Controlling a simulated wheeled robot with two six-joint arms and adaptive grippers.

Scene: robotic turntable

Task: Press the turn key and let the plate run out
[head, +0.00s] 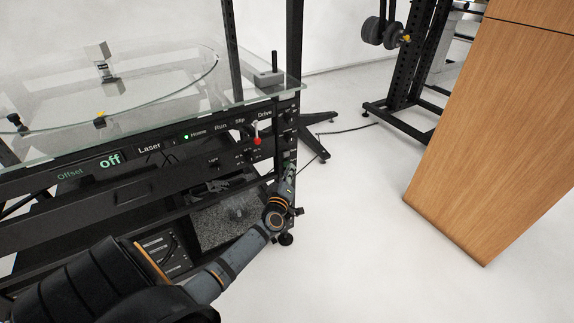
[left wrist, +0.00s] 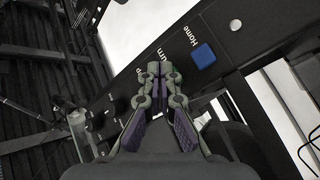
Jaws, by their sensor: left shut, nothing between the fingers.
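My left gripper (head: 289,172) is at the right end of the machine's black front frame in the head view; its fingertips are hard to make out there. In the left wrist view its fingers (left wrist: 160,72) are shut and empty, over a black key panel (left wrist: 128,88). A label ending in "urn" shows just beyond the fingertips, and the turn key itself is hidden behind them. I cannot tell whether the tips touch it. A blue square key (left wrist: 203,56) sits beside the label "Home". The clear plate (head: 150,75) lies on top of the machine.
A small labelled block (head: 103,68) is on the plate. A wooden cabinet (head: 490,130) stands right, with clear floor between.

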